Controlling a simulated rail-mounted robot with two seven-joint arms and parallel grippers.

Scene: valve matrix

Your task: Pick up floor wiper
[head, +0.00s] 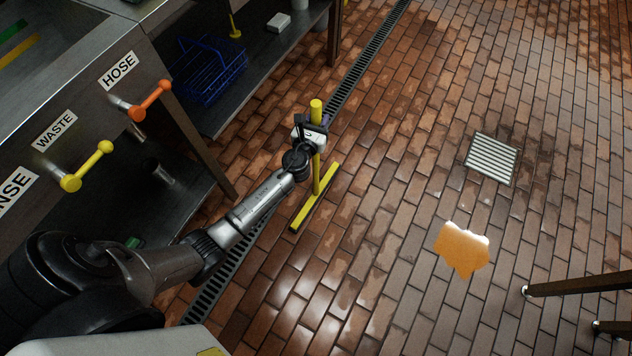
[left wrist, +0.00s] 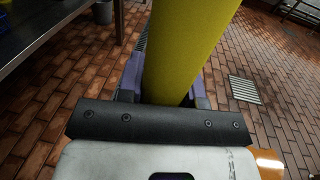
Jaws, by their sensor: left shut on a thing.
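The floor wiper (head: 316,178) is yellow, with an upright handle and a wide flat head (head: 315,197) with a dark lower edge. It stands on or just above the brick floor; I cannot tell which. My left gripper (head: 316,127) is shut on the handle near its top. In the left wrist view the yellow handle (left wrist: 188,50) fills the space between the purple-grey fingers of the gripper (left wrist: 165,90). My right gripper is not in view.
A metal bench with valve handles, orange (head: 152,100) and yellow (head: 88,167), stands at the left. A blue basket (head: 210,72) sits on a low shelf. An orange spill (head: 462,249) and a drain grate (head: 491,158) lie on open floor at the right. Dark legs (head: 580,286) show lower right.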

